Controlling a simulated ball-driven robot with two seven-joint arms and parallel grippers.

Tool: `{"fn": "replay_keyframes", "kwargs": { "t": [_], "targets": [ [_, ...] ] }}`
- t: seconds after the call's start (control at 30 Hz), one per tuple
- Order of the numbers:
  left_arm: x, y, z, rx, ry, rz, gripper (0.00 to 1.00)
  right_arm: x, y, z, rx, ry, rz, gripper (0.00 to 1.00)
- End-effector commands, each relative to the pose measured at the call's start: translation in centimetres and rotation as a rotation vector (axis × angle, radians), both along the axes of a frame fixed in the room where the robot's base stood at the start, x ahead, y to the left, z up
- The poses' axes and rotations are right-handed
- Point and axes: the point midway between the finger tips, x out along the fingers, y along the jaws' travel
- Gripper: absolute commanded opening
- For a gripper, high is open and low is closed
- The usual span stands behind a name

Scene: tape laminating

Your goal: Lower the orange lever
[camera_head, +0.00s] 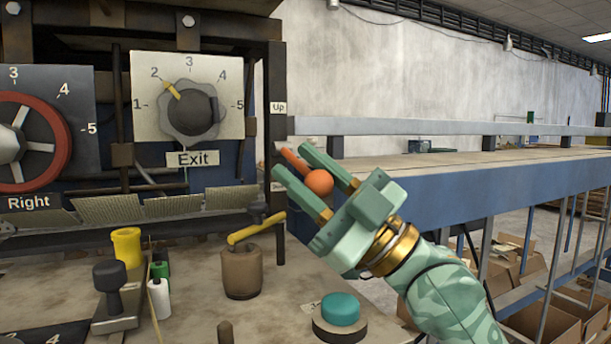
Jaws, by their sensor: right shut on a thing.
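The orange lever (318,182) is a short rod with a round knob, at the right edge of the machine panel. Its rod runs up and to the left from the knob. My right gripper (291,159) comes in from the lower right and is shut on the lever, with one green finger on each side of it. The "Up" label (278,107) is above the lever. A lower label (278,187) is partly hidden behind a finger. My left gripper is out of view.
The machine carries an Exit dial (188,108) and a red-rimmed Right dial (32,143). A yellow-handled brown knob (243,273), a teal button (340,309) and a black-knobbed control (109,290) stand on the bench below. A long conveyor (450,187) extends to the right.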

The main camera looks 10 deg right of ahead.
Motion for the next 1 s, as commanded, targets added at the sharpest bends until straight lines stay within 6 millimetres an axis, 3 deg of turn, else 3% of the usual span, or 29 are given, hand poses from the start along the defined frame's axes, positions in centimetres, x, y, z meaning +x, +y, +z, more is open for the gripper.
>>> {"fn": "replay_keyframes", "kwargs": {
  "t": [0.13,0.17,0.2,0.23,0.63,0.77,1.0],
  "targets": [
    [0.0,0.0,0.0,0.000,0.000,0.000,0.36,0.0,0.1,-0.2,-0.003,0.003,0.001,0.00],
    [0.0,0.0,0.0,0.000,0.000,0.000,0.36,0.0,0.1,-0.2,-0.003,0.003,0.001,0.36],
    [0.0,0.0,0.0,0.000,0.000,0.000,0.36,0.0,0.1,-0.2,-0.003,0.003,0.001,0.47],
    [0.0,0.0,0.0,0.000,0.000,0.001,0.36,0.0,0.1,-0.2,-0.003,0.003,0.001,0.52],
    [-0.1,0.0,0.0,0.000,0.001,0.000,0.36,0.0,0.0,-0.2,-0.002,0.002,0.001,0.52],
    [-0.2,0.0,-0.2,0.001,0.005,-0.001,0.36,-0.2,-0.7,-1.0,-0.006,0.004,-0.003,0.52],
    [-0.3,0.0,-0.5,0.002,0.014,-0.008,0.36,-2.7,-5.6,-1.2,-0.008,0.002,-0.005,0.52]
  ]
}}
